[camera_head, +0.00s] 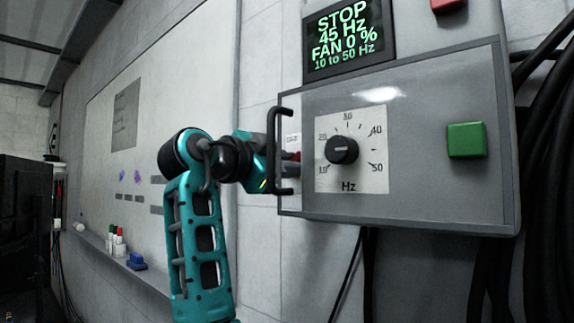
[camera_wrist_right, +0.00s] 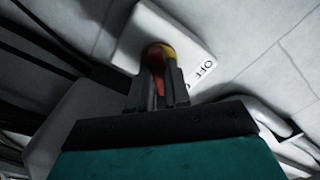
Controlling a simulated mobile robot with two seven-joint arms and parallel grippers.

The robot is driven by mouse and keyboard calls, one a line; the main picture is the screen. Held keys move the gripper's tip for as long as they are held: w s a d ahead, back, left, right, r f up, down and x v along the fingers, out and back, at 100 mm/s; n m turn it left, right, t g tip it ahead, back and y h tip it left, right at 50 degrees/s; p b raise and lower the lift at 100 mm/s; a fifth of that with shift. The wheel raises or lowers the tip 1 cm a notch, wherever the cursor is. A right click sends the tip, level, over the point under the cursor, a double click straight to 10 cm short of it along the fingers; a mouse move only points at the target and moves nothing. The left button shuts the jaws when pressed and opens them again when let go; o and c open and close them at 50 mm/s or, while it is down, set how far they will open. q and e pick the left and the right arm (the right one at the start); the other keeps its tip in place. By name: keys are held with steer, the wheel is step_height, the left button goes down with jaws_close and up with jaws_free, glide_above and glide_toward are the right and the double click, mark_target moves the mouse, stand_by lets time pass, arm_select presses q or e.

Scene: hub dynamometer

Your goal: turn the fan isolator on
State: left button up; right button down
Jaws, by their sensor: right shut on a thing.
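The fan isolator (camera_wrist_right: 190,42) is a pale box with a yellow and red rotary switch (camera_wrist_right: 156,58) and the word OFF on its face, seen in the right wrist view. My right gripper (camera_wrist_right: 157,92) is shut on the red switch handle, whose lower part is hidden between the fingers. In the head view the right arm reaches to the left side of the grey control box, and the gripper (camera_head: 278,160) is partly hidden behind a black handle. Only a bit of the isolator's pale face (camera_head: 293,139) and some red show there. My left gripper is not in view.
The grey control box (camera_head: 425,115) carries a black Hz dial (camera_head: 342,150), a green button (camera_head: 467,140) and a black bar handle (camera_head: 273,150). The display (camera_head: 347,35) reads STOP, 45 Hz, FAN 0 %. Black cables (camera_head: 548,190) hang at right. A whiteboard (camera_head: 135,160) is at left.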

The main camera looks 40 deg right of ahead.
steer(key=c, duration=1.1)
jaws_free()
steer(key=a, duration=0.8)
steer(key=s+a+b, duration=0.1)
steer(key=a, duration=0.4)
steer(key=shift+d, duration=0.1)
